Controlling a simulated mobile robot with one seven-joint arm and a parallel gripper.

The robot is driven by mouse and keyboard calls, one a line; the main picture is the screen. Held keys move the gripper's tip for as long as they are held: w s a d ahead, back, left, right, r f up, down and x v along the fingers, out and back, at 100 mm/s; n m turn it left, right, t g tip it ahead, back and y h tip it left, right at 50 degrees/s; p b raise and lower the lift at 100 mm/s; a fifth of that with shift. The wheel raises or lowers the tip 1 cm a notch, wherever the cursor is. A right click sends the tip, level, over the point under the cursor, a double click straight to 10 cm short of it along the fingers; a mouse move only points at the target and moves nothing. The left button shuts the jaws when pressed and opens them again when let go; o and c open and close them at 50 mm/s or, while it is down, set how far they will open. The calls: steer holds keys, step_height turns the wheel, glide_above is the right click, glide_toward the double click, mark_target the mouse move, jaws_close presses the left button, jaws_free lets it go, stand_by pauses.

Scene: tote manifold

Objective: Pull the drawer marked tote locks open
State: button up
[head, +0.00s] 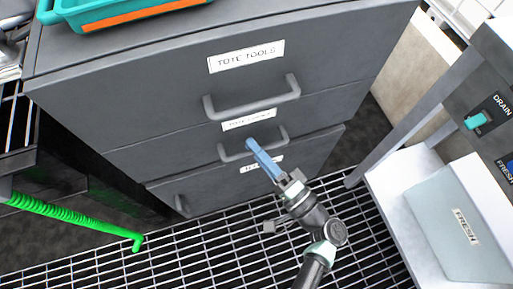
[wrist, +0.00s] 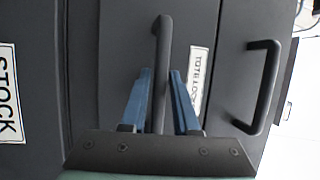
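The tote locks drawer (head: 180,155) is the middle drawer of a dark grey cabinet and looks shut. Its white label (head: 249,120) is too small to read in the head view; in the wrist view the label (wrist: 198,80) reads "TOTE LO", partly hidden by a finger. Its grey bar handle (head: 232,153) is below the label. My gripper (head: 251,144) is at this handle with its blue fingers. In the wrist view my gripper (wrist: 160,73) has one finger on each side of the handle (wrist: 161,50), with gaps visible, so it is open around it.
Above is the tote tools drawer (head: 320,65) with its handle (head: 252,107). Below is a drawer with a label (wrist: 8,95) reading "STOCK". A white-topped stand (head: 400,165) is at right, a green hose (head: 75,216) at left. Grating floor (head: 190,255) lies in front.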

jaws_close()
stand_by(1.1)
